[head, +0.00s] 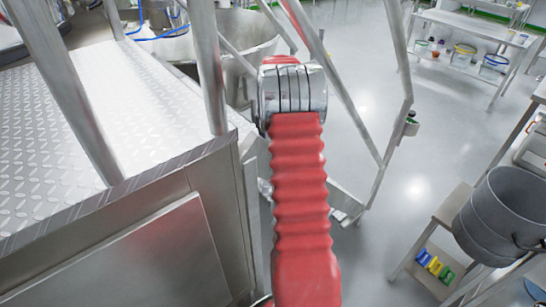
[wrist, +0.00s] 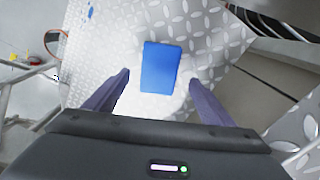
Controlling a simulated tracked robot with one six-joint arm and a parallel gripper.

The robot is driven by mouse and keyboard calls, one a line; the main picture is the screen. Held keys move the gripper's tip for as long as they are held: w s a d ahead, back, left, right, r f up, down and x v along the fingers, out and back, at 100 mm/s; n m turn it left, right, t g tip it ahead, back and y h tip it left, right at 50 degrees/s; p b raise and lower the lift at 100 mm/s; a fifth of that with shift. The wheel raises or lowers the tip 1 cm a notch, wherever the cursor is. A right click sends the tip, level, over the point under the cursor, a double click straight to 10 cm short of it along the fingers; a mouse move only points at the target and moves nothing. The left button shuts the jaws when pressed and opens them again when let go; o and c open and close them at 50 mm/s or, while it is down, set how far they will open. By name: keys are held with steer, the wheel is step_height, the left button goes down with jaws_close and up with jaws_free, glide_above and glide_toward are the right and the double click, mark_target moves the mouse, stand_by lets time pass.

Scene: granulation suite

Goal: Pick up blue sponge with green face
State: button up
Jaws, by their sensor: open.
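The blue sponge (wrist: 161,67) lies on a diamond-patterned metal plate (wrist: 110,32) in the wrist view. Only a blue side of it shows; no green face is visible. My gripper (wrist: 160,76) is open, with one dark finger on each side of the sponge's near part in the picture. The fingers look apart from the sponge, and I cannot tell how far above it they are. In the head view I make out neither the sponge nor the gripper; my red arm covers the middle.
A diamond-plate platform (head: 60,140) with steel rails stands at left in the head view. A grey bucket (head: 500,215) is at right, above a low shelf with small coloured items (head: 435,267). Steel shelving (head: 470,25) stands behind. Grey floor (head: 440,130) between is open.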

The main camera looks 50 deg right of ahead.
steer(key=shift+f, duration=0.25)
steer(key=shift+f, duration=2.5)
steer(key=shift+c, duration=0.7)
steer(key=c, duration=1.1)
steer(key=shift+r, duration=0.15)
step_height(320, 180, up, 10)
steer(key=shift+f, duration=0.1)
